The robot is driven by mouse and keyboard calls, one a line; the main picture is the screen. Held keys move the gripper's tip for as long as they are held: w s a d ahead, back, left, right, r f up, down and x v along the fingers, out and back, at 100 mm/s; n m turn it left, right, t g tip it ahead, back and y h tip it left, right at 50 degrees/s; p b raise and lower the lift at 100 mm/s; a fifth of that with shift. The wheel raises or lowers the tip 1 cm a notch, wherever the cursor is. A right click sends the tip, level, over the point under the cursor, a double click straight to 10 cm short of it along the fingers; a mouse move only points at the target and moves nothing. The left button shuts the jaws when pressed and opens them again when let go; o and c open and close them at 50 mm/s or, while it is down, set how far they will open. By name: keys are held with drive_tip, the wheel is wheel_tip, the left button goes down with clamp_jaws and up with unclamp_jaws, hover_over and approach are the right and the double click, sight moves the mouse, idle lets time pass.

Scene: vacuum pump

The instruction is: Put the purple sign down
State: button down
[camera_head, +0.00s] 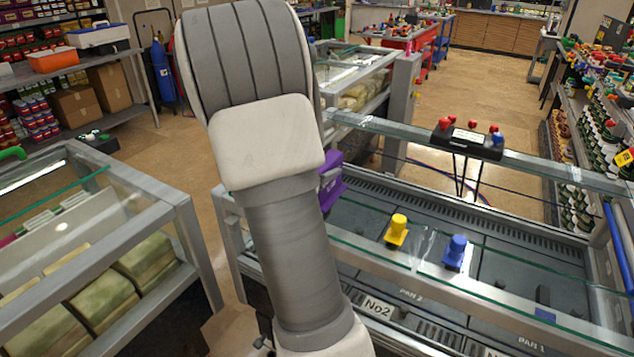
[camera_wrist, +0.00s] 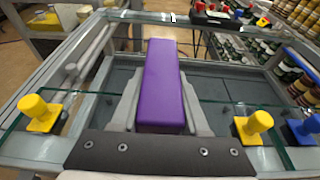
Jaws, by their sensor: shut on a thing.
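The purple sign (camera_wrist: 162,85) is a long solid purple block, held lengthwise between the grey fingers of my gripper (camera_wrist: 161,104) in the wrist view. My gripper is shut on it. In the head view only a small part of the purple sign (camera_head: 330,184) shows beside my arm, which hides the rest and my gripper. The sign is over the left part of a glass-edged counter (camera_head: 590,338). I cannot tell whether it touches anything below.
A yellow knob-shaped piece (camera_head: 397,230) and a blue one (camera_head: 456,252) stand on the counter, right of the sign. Another yellow piece (camera_wrist: 40,113) stands left in the wrist view. A black control box (camera_head: 468,138) sits on the rear rail. Dark panels between the pieces look clear.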

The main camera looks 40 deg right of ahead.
drive_tip(key=shift+w+d+f, duration=0.15)
drive_tip(key=shift+w+f, duration=0.2)
drive_tip(key=shift+w, duration=0.15)
drive_tip(key=shift+f, duration=2)
drive_tip(key=shift+f+b, duration=0.2)
drive_tip(key=shift+b, duration=0.1)
drive_tip(key=shift+c, duration=2)
unclamp_jaws()
drive_tip(key=shift+r, duration=0.1)
